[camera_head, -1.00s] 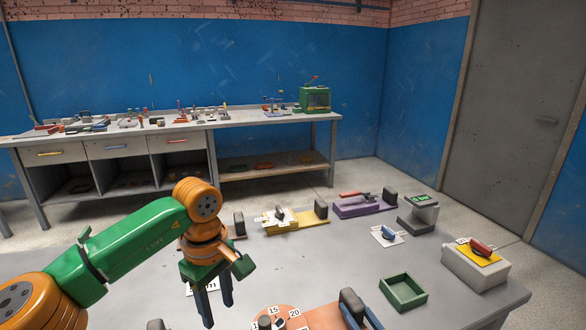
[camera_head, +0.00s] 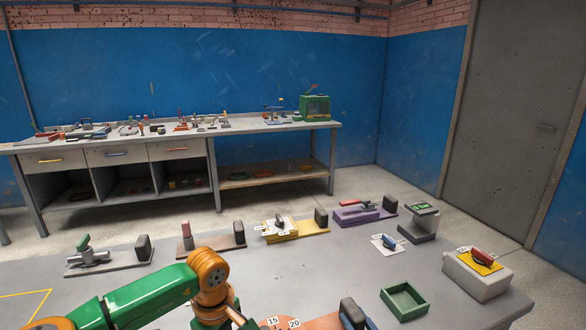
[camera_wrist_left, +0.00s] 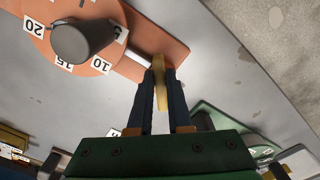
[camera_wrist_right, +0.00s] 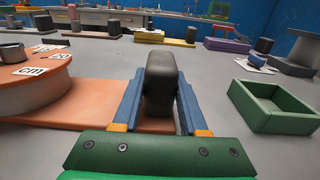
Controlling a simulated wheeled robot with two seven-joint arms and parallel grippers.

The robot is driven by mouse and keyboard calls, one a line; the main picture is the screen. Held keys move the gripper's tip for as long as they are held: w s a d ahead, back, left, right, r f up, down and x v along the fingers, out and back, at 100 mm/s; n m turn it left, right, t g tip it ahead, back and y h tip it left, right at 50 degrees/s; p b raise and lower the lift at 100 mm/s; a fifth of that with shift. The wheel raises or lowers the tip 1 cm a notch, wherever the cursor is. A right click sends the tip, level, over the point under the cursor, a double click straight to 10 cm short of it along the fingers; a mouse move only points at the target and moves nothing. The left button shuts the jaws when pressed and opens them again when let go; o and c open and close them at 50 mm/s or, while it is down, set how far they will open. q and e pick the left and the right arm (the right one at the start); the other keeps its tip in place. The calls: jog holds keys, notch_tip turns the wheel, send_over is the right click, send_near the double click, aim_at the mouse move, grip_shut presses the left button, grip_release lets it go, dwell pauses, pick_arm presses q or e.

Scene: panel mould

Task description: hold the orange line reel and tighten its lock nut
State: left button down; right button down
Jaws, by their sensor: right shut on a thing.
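The orange reel, with number labels round a dark knob (camera_wrist_left: 85,40), shows from above in the left wrist view (camera_wrist_left: 112,75). It sits at the left of the right wrist view (camera_wrist_right: 35,95) and is cut off at the bottom of the head view. My right gripper (camera_wrist_right: 158,85) is shut on a dark grey upright block (camera_wrist_right: 160,72) at the end of the orange base (camera_wrist_right: 95,98). My left gripper (camera_wrist_left: 158,68) has its fingers close together on either side of a tan bar (camera_wrist_left: 158,85), beside the reel. Whether they grip it is unclear.
A green open tray (camera_head: 404,300) stands to the right of the reel. Further right is a grey box with a yellow top (camera_head: 477,274). Several fixtures line the table's far side, including a yellow one (camera_head: 290,228) and a purple one (camera_head: 362,213).

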jog(key=shift+d+f, duration=0.1)
pick_arm(q)
jog(key=shift+s+a+m, duration=0.1)
jog(key=shift+s+m, duration=0.05)
jog(key=shift+m, duration=1.3)
jog(key=shift+s+a+m, duration=0.1)
jog(key=shift+m, duration=1.35)
jog(key=c, duration=0.8)
grip_release()
jog(key=shift+c, duration=0.2)
notch_tip(320, 180, up, 12)
